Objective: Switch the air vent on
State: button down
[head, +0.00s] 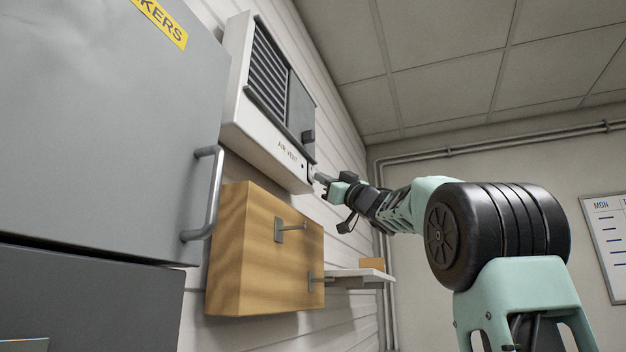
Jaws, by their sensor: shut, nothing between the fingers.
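The air vent (262,110) is a white wall box with dark louvres, a grey sliding panel with a small dark knob (308,136), and the words "AIR VENT" on its lower strip. My gripper (318,178) is shut and empty at the lower right corner of the vent's front strip. A small dark spot shows on the strip right beside the fingertips; I cannot tell if it is a switch, or whether the fingers touch it. The fingertips are small in the picture and partly cover that corner.
A grey cabinet (95,130) with a bar handle (207,195) fills the left. A wooden wall cabinet (262,250) with metal handles hangs below the vent. A small shelf (345,275) with an orange-brown block (372,264) is to its right. The room right of the vent is open.

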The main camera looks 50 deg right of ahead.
jog(key=shift+w+a, duration=0.1)
jog(key=shift+w, duration=0.05)
dwell(0.5)
jog(key=shift+s+d+r, duration=0.1)
jog(key=shift+s+d, duration=0.2)
jog(key=shift+s, duration=0.4)
jog(key=shift+s+d+r+p, duration=0.1)
jog(key=shift+s+d, duration=0.2)
jog(key=shift+s, duration=0.45)
jog(key=shift+s+d+r+p, duration=0.1)
jog(key=shift+s+d, duration=0.25)
jog(key=shift+s, duration=0.45)
jog(key=shift+s+d+r+p, duration=0.1)
jog(key=shift+s+d, duration=0.2)
jog(key=shift+s, duration=0.45)
